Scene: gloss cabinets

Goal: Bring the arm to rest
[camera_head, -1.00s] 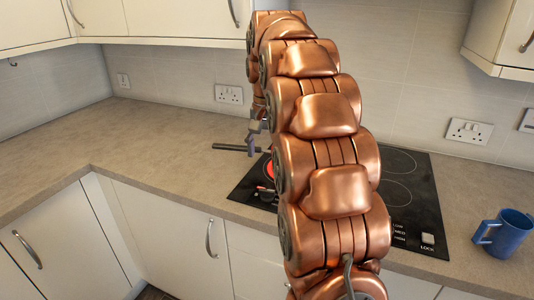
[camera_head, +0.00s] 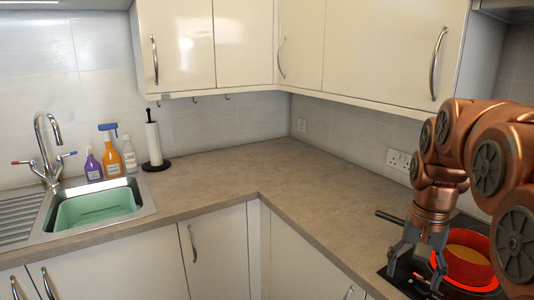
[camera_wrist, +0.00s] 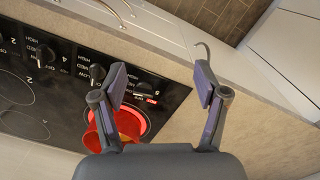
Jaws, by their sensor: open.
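My copper-coloured arm comes in from the right in the head view. My gripper (camera_head: 414,270) points down over the front of the black hob (camera_head: 400,281), beside a red pot (camera_head: 466,268). Its two fingers are apart with nothing between them. In the wrist view my gripper (camera_wrist: 160,86) is also spread and empty. The red pot (camera_wrist: 93,138) shows there behind the left finger, on a glowing red ring. The arm hides part of the hob and pot in the head view.
A sink with a green basin (camera_head: 97,207), several bottles and a paper towel holder (camera_head: 153,143) stand at the left. The corner worktop (camera_head: 235,170) is clear. Wall cabinets (camera_head: 375,45) hang above. Hob knobs (camera_wrist: 97,72) show in the wrist view.

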